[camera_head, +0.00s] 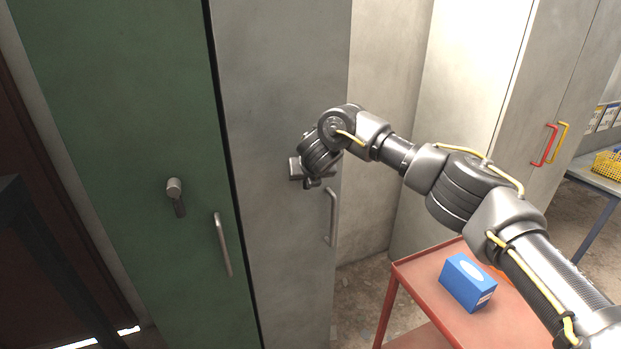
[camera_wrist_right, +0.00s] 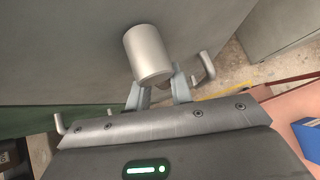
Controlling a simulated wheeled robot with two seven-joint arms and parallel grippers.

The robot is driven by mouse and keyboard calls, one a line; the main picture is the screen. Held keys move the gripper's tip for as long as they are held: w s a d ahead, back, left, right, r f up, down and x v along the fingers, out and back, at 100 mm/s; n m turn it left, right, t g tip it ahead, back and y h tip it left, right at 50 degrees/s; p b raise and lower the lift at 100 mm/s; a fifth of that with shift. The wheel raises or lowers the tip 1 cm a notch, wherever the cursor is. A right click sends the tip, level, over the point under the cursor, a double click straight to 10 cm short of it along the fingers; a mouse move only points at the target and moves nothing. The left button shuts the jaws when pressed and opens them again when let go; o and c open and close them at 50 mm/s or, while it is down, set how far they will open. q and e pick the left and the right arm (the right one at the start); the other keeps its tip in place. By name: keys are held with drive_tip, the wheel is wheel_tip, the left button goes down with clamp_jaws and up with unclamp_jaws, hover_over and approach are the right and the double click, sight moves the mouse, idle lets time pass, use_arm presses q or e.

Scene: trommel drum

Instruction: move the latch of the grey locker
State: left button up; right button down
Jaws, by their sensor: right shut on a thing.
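The grey locker (camera_head: 280,75) stands in the middle of the head view with its door shut. Its latch shows in the right wrist view as a round metal knob (camera_wrist_right: 148,55), with its lever mostly hidden between my fingers. My right gripper (camera_wrist_right: 160,93) is shut on the latch, close in front of the door. In the head view my right wrist covers most of the latch. The locker's bar handle (camera_head: 332,217) is just below and to the right of my gripper. My left gripper is not in view.
A green locker (camera_head: 110,80) with its own latch (camera_head: 175,190) and bar handle (camera_head: 222,245) adjoins on the left. A red cart (camera_head: 420,264) with a blue box (camera_head: 466,282) stands below my right arm. Pale lockers with red and yellow handles (camera_head: 545,146) stand at right.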

idle(0.5)
drive_tip(key=c, duration=1.3)
unclamp_jaws()
drive_tip(key=shift+o, duration=0.2)
drive_tip(key=b+v, duration=0.2)
drive_tip(key=v, duration=0.8)
drive_tip(key=shift+s+r, duration=0.25)
drive_tip(key=shift+f, duration=0.1)
